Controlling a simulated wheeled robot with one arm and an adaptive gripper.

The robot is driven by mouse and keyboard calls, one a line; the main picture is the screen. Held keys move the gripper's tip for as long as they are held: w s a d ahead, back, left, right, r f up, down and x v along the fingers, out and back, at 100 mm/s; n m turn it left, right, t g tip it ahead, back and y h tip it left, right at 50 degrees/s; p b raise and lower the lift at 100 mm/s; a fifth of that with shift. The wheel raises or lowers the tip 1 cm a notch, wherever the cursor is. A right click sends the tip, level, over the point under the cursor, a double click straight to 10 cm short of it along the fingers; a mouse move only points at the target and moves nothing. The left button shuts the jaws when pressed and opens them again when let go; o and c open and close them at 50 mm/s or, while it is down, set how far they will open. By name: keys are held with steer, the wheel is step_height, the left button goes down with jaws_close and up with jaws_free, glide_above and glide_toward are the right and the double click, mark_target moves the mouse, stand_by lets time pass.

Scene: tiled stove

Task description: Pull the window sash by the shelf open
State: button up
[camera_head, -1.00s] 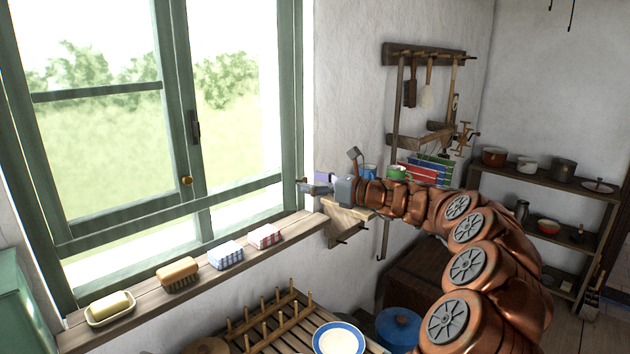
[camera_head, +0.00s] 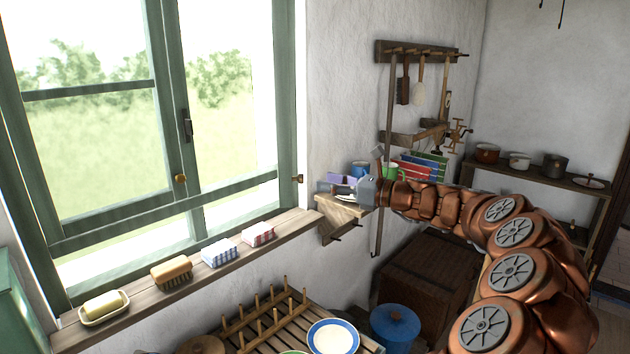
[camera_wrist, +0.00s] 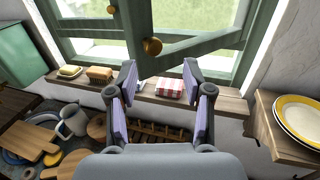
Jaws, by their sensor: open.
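The green window (camera_head: 172,60) fills the left of the head view. A brass knob (camera_head: 298,178) stands out from a green stile at the window's right side. In the wrist view the right sash (camera_wrist: 195,45) slants into the room, ajar, with its knob (camera_wrist: 152,46) at the near end. Another knob (camera_head: 180,178) sits on the left sash. My gripper (camera_wrist: 160,95) is open and empty, below and on the near side of the sash knob, apart from it. In the head view it is over the small wall shelf (camera_head: 343,207), right of the window; its fingers are partly hard to make out.
The sill (camera_head: 190,270) holds a soap dish (camera_head: 103,307), a brush (camera_head: 171,271) and two folded cloths (camera_head: 220,251). A slatted rack (camera_head: 265,325) with a plate (camera_head: 333,337) lies below. Yellow-rimmed plates (camera_wrist: 300,120) sit on a shelf to the right in the wrist view.

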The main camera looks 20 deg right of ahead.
steer(key=v, duration=0.5)
steer(key=shift+s+d, duration=0.2)
steer(key=shift+s, duration=0.05)
